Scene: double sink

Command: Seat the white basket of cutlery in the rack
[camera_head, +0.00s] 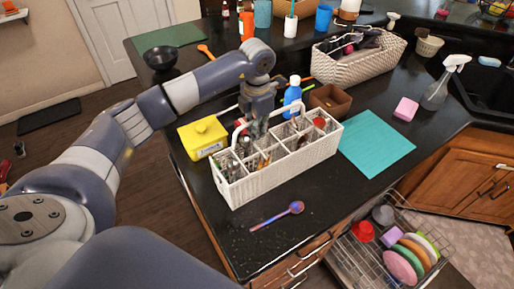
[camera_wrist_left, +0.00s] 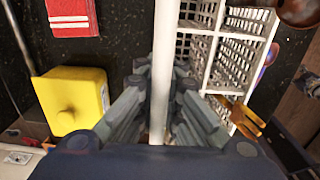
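The white basket of cutlery (camera_head: 262,181), a divided lattice caddy with a tall handle, stands upright on the dark counter. It also shows in the left wrist view (camera_wrist_left: 213,48). My left gripper (camera_head: 257,122) reaches down to its handle from behind. In the left wrist view the handle's white bar runs between the fingers of the gripper (camera_wrist_left: 164,85), which look closed against it on both sides. The wire rack (camera_head: 352,262) is pulled out low at the bottom right and holds colored plates, a red bowl and a grey cup. My right gripper is not in view.
A teal mat (camera_head: 376,143) lies right. A purple spoon (camera_head: 277,215) lies in front. The open cabinet front edges the rack.

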